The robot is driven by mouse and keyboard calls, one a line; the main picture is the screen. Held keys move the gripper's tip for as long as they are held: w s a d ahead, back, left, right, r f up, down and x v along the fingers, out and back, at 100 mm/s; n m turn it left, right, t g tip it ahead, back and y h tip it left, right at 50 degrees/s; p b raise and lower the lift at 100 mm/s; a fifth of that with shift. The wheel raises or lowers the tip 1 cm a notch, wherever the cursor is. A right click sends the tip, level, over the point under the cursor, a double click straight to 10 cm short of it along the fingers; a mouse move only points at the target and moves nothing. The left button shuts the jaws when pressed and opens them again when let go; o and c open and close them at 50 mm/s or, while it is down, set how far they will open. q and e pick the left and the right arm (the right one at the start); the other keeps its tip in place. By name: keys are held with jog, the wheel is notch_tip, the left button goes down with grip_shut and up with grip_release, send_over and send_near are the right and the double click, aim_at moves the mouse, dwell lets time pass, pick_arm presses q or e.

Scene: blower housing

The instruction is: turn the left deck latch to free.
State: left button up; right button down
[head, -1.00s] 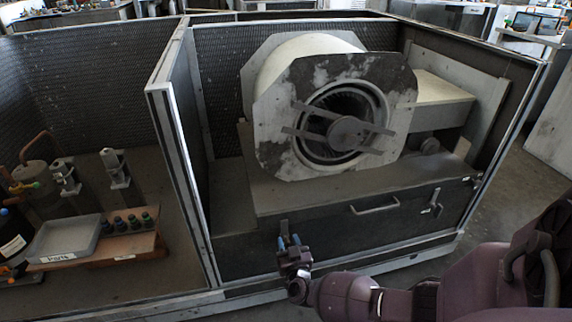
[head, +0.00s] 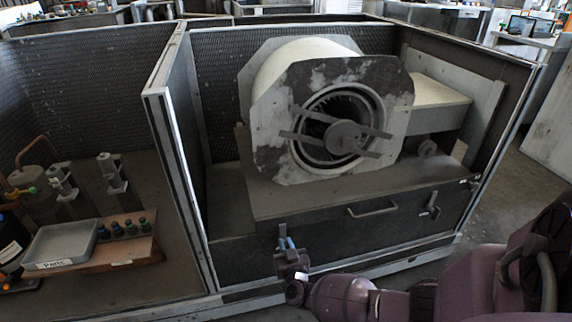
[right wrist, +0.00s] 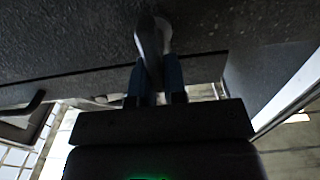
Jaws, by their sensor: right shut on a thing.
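The left deck latch (head: 282,230) is a small grey handle on the dark front panel below the blower, near its left end. In the head view its visible part stands about upright. My right gripper (head: 287,243) has its blue fingers shut on this latch from the front. In the right wrist view the latch (right wrist: 149,38) is a rounded grey lever running down between the two fingers (right wrist: 155,78). The fingers hide its lower part. My left gripper is not in view.
A second latch (head: 431,206) and a bar handle (head: 372,209) are on the same panel to the right. The blower housing (head: 335,115) stands on the deck above. A partition (head: 170,100) separates the left bay, with a grey parts tray (head: 62,243) and several bottles.

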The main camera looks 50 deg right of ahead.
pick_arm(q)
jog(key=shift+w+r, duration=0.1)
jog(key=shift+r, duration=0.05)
pick_arm(e)
jog(key=shift+a, duration=0.1)
jog(key=shift+w+a+r+n+p, duration=0.1)
jog(key=shift+w+r+n+p, duration=0.05)
jog(key=shift+n+p, duration=0.6)
jog(key=n, duration=0.2)
jog(key=n+p, duration=0.1)
jog(key=n, duration=0.1)
jog(key=a+f+n+p, duration=0.1)
jog(key=n, duration=0.2)
jog(key=shift+w, duration=0.25)
jog(key=n, duration=0.3)
jog(key=f+n, duration=0.1)
jog(key=shift+a+n, duration=0.25)
jog(key=n, duration=0.3)
jog(key=shift+w+a+f+n, duration=0.1)
jog(key=shift+f+n, duration=0.2)
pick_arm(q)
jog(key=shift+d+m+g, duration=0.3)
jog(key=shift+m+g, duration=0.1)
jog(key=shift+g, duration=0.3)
pick_arm(e)
jog(key=shift+n, duration=0.6)
jog(key=shift+f, duration=0.1)
